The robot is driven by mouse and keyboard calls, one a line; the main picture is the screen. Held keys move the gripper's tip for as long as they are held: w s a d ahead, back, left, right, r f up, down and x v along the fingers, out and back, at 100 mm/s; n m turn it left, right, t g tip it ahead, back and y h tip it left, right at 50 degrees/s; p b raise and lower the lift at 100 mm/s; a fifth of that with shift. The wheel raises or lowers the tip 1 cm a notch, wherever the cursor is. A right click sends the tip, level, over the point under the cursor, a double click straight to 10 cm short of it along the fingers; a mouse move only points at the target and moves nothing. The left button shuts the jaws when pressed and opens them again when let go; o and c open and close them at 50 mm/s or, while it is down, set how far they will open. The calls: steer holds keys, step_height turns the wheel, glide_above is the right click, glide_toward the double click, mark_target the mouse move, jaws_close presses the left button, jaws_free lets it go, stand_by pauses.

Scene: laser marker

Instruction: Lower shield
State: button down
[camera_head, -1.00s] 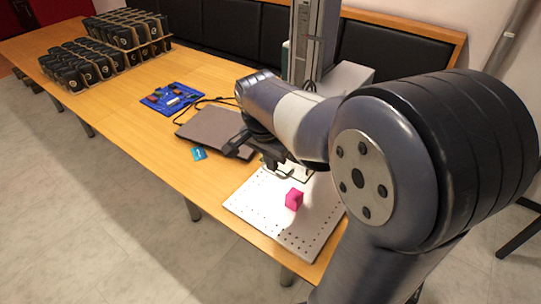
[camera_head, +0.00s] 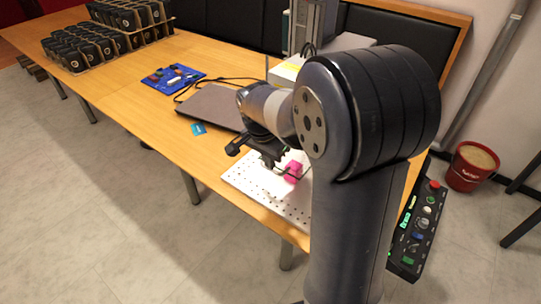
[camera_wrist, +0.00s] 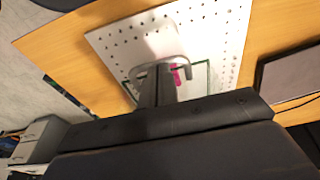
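A white perforated plate (camera_head: 250,187) lies at the near end of the table, with a pink block (camera_head: 293,168) on it. My gripper (camera_head: 272,160) is low over the plate, close beside the block. In the wrist view, a grey hooked part (camera_wrist: 158,72) stands over the plate, with a bit of pink (camera_wrist: 176,74) by its tip. A thin green-edged frame (camera_wrist: 208,78) shows behind it; I cannot tell if this is the shield. No shield is clear in the head view, where my arm covers much of the marker. The state of my fingers is unclear.
A closed laptop (camera_head: 212,106), a small blue card (camera_head: 198,129) and a blue tray (camera_head: 172,78) lie along the table. Black items in racks (camera_head: 90,45) fill the far end. A control box (camera_head: 413,230) and red bucket (camera_head: 470,167) are at the right.

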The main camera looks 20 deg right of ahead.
step_height(320, 180, down, 6)
steer(key=b, duration=0.2)
steer(key=shift+r+b, duration=0.2)
steer(key=shift+b, duration=0.15)
steer(key=shift+s+f, duration=0.1)
steer(key=shift+s, duration=0.05)
